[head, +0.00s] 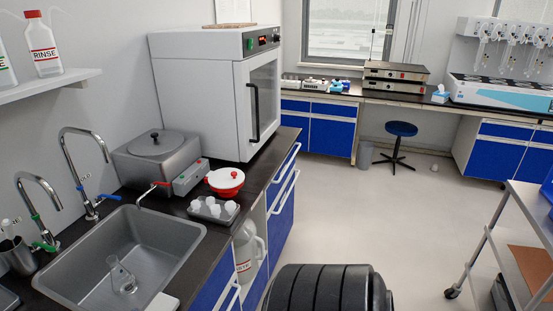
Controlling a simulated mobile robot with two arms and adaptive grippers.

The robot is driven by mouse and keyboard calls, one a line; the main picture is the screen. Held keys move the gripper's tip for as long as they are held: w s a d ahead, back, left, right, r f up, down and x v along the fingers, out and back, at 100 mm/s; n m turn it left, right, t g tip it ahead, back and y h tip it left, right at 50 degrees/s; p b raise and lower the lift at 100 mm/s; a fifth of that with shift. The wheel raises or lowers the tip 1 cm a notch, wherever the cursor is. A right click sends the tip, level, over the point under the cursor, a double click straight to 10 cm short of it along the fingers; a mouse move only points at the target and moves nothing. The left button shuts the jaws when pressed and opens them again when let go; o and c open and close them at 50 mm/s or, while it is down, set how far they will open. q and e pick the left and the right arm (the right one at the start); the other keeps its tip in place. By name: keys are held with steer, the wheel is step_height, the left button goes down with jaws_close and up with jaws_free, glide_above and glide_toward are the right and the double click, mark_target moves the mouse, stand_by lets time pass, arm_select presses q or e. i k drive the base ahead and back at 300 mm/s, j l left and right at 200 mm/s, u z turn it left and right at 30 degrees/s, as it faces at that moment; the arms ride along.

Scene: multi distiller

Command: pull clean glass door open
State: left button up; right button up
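A white box-shaped cabinet (205,95) stands on the dark counter at the back left. Its glass door (265,92) faces right, towards the open floor. The door looks shut, with no visible gap at its edges. A black vertical bar handle (254,112) is on the door's near side. A small control panel with a green button and a display sits above the door. Neither of my grippers shows in the head view, so I cannot see their state.
Near the door's lower front are a red-and-white pot (226,182), a tray of white cups (213,209) and a steel bath (158,157). A sink (125,258) holds a glass flask. Open floor (385,205) lies right of the counter; a cart (520,235) stands far right.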

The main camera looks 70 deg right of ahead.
mark_target(280, 216)
steer(key=i+j+z, duration=0.1)
steer(key=z, duration=0.25)
steer(key=j+z, duration=0.2)
steer(key=z, duration=0.15)
steer(key=j+z, duration=0.2)
steer(key=z, duration=0.15)
steer(key=i, duration=0.05)
